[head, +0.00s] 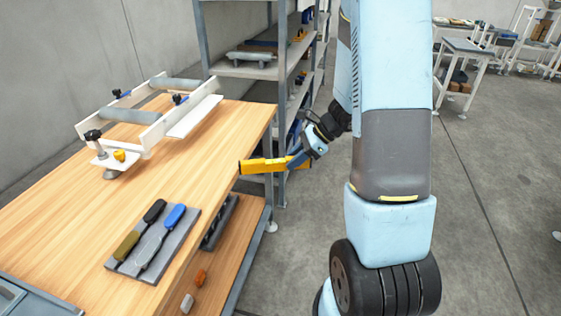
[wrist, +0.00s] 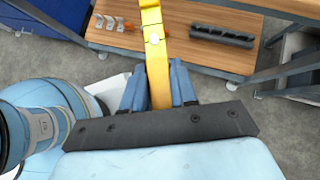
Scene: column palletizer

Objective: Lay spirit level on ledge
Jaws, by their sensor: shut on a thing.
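The yellow spirit level (head: 262,166) is in my gripper (head: 295,160), held roughly level just off the right edge of the workbench. In the wrist view the spirit level (wrist: 152,40) runs away from between the blue fingers of my gripper (wrist: 158,88), which are shut on it. A pale ledge (head: 196,116) runs along the near side of a white frame at the back of the bench. The ledge looks bare. The spirit level is apart from it, to its right and nearer. The ledge is not seen in the wrist view.
The wooden workbench (head: 75,205) carries the white frame with rollers (head: 128,115) and a grey tray (head: 125,266) of handled tools. A lower shelf (head: 240,230) holds small blocks and a dark rack. Grey shelving (head: 240,90) stands behind. The bench's middle is clear.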

